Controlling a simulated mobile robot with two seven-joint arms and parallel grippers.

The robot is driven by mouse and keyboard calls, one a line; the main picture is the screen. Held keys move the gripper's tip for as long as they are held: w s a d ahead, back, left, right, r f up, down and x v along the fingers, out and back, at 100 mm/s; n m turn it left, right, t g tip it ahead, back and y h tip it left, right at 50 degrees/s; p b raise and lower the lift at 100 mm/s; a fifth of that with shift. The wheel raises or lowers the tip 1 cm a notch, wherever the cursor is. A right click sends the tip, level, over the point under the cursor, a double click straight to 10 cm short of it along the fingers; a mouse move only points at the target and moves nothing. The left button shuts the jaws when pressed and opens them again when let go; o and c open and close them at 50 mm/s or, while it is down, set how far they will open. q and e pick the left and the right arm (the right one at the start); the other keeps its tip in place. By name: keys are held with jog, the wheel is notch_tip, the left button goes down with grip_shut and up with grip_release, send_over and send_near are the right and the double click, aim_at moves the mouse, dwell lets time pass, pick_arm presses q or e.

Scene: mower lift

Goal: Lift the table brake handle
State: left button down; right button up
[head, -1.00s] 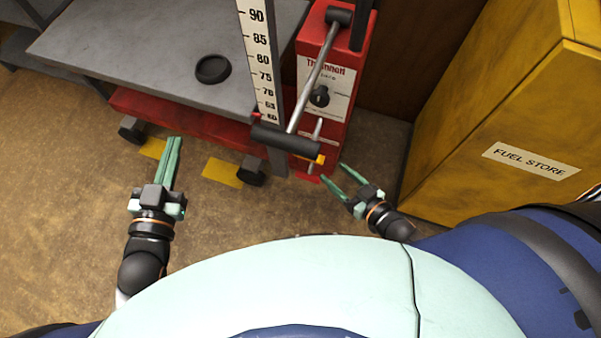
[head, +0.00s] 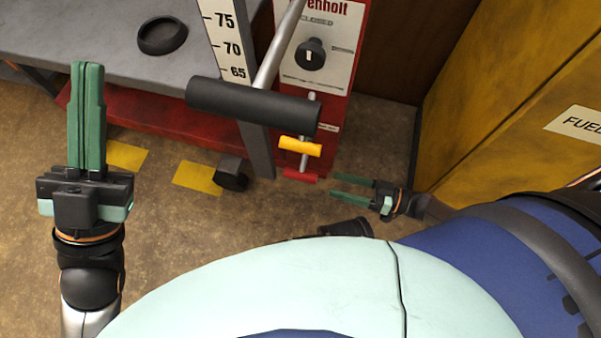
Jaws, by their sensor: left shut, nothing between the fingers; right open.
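The red lift column (head: 345,65) carries a long metal lever with a thick black grip (head: 252,106), a small yellow handle (head: 300,147) and a small red handle (head: 300,176) below it. No label in view says which one is the table brake handle. My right gripper (head: 333,185) is open and empty, just right of the red handle and apart from it. My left gripper (head: 88,70) is shut and empty, far left of the handles, in front of the lift table (head: 110,40).
A black ring-shaped dish (head: 162,36) lies on the table. A white height scale (head: 228,40) stands beside the column. A black caster (head: 232,174) and yellow floor marks (head: 198,177) are below. The yellow fuel cabinet (head: 500,120) limits room on the right.

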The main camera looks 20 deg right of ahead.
aim_at(304, 176)
jog(key=b+x, duration=0.1)
jog(key=x, duration=0.9)
jog(key=shift+w+a, duration=0.25)
jog(key=shift+a, duration=0.05)
grip_shut()
dwell(0.9)
